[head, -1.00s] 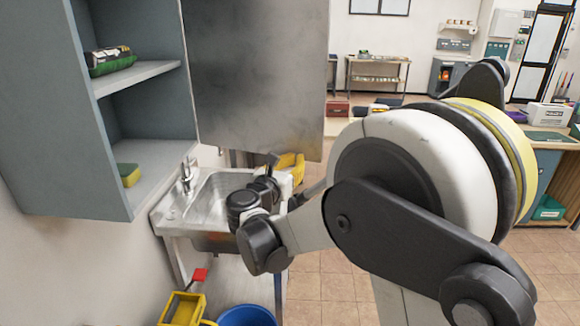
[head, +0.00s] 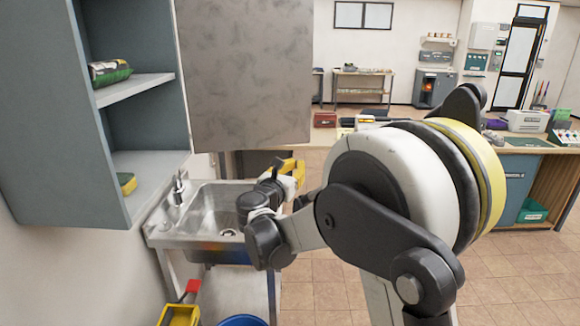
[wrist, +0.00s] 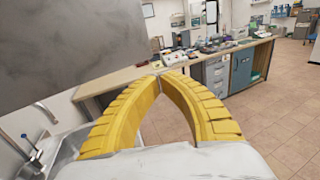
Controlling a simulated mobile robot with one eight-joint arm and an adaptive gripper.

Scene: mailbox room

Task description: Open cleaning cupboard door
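The blue-grey wall cupboard (head: 40,120) is at the left of the head view, its shelves exposed. Its grey mottled door (head: 245,75) stands swung open, out from the cupboard's right side. It also fills the upper left of the wrist view (wrist: 70,50). My gripper (head: 298,165) has yellow fingers and is below the door's lower right corner, above the sink's right side. In the wrist view the fingertips (wrist: 159,74) meet with nothing between them. My gripper appears apart from the door. My arm hides part of the room behind it.
A metal sink (head: 215,205) with a tap is below the cupboard. A green-topped pack (head: 110,72) and a yellow sponge (head: 127,183) lie on the shelves. A long counter (wrist: 240,50) stands beyond; open tiled floor is at right.

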